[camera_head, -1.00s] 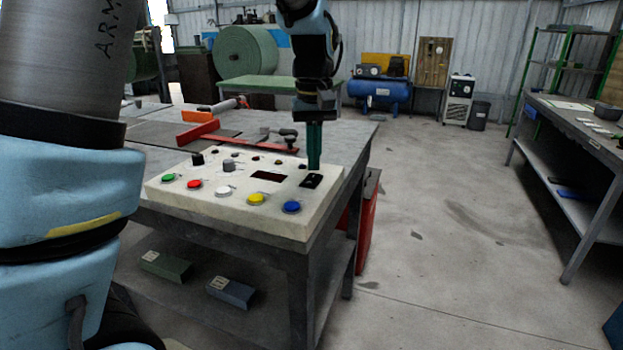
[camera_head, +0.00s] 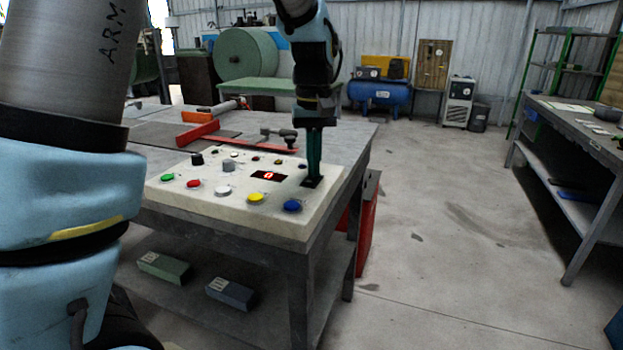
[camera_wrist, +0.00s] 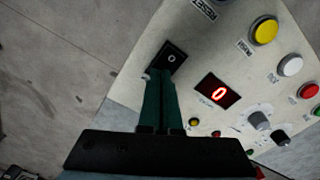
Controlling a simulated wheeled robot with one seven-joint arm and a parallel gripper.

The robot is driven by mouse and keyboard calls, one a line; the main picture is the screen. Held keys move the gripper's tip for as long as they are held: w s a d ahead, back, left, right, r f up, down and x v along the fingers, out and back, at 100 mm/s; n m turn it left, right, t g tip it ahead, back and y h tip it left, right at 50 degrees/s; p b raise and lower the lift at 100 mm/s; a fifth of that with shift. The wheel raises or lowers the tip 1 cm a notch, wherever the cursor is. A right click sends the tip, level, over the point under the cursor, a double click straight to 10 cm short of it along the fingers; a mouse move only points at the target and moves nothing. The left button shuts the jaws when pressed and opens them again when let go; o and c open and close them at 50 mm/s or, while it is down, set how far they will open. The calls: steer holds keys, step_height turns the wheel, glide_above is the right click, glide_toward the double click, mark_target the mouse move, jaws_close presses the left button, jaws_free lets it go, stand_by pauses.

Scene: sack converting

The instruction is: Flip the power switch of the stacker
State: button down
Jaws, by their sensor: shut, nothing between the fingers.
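The stacker's control panel (camera_head: 226,213) is a cream box with coloured buttons and knobs on the near end of a grey table. Its black power switch (camera_head: 311,183) is at the panel's right side; in the wrist view the switch (camera_wrist: 167,60) shows a "0" mark on its upper part.
The blue button (camera_head: 292,206) and yellow button (camera_head: 256,198) sit close to the switch on the panel. A red bar with a dark clamp (camera_head: 284,138) lies behind the panel. Open floor (camera_head: 440,240) is to the right, before another workbench (camera_head: 590,135).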

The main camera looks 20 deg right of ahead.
steer(key=shift+r, duration=0.1)
step_height(320, 180, up, 7)
steer(key=p, duration=0.6)
steer(key=shift+a, duration=0.1)
stand_by(0.5)
